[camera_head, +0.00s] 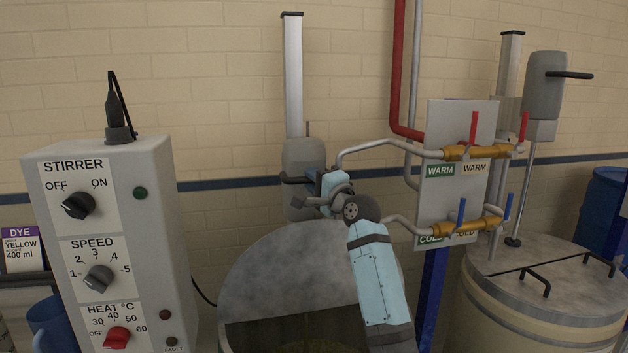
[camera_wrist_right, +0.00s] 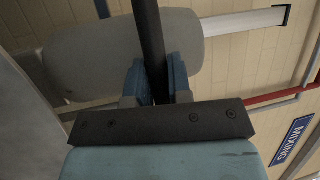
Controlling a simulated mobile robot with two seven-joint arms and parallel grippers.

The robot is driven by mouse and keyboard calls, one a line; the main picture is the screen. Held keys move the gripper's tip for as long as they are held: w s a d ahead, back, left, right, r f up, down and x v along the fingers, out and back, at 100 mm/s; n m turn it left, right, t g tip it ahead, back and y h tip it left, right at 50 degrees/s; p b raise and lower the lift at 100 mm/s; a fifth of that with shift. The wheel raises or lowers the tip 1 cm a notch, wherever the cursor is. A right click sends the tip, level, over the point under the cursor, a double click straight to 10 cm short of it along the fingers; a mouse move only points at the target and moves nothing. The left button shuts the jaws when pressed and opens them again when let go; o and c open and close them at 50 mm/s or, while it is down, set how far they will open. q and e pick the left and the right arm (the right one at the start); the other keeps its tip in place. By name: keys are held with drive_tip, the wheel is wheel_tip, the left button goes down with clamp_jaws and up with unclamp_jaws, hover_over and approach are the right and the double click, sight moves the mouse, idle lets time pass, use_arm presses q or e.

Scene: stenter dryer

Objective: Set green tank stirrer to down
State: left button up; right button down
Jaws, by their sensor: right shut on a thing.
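The stirrer in the middle has a grey rounded motor head (camera_head: 303,157) low on a pale upright column (camera_head: 293,75), above the middle tank. The tank's grey lid (camera_head: 280,270) is in front; the tank's colour is hard to tell. My right gripper (camera_head: 322,190) is at the motor head. In the right wrist view, its blue fingers (camera_wrist_right: 156,82) are shut on a black handle bar (camera_wrist_right: 149,35), which crosses in front of the grey motor head (camera_wrist_right: 95,60). My right forearm covers part of the lid. My left gripper is not in view.
A control box (camera_head: 105,230) with stirrer, speed and heat knobs stands at left. Pipes with red and blue valve levers (camera_head: 473,128) are close to the right of my gripper. Another stirrer (camera_head: 544,85) stands raised over a lidded tank (camera_head: 545,290) at right.

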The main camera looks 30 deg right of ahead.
drive_tip(key=shift+f+b, duration=0.65)
drive_tip(key=shift+f, duration=1.7)
drive_tip(key=c, duration=1.1)
unclamp_jaws()
drive_tip(key=shift+o, duration=0.2)
drive_tip(key=shift+r, duration=0.1)
drive_tip(key=shift+s, duration=0.15)
drive_tip(key=b+v, duration=0.1)
drive_tip(key=v, duration=1.2)
drive_tip(key=shift+s+b, duration=0.25)
drive_tip(key=shift+b, duration=0.05)
drive_tip(key=shift+d+f, duration=0.1)
drive_tip(key=shift+f, duration=0.1)
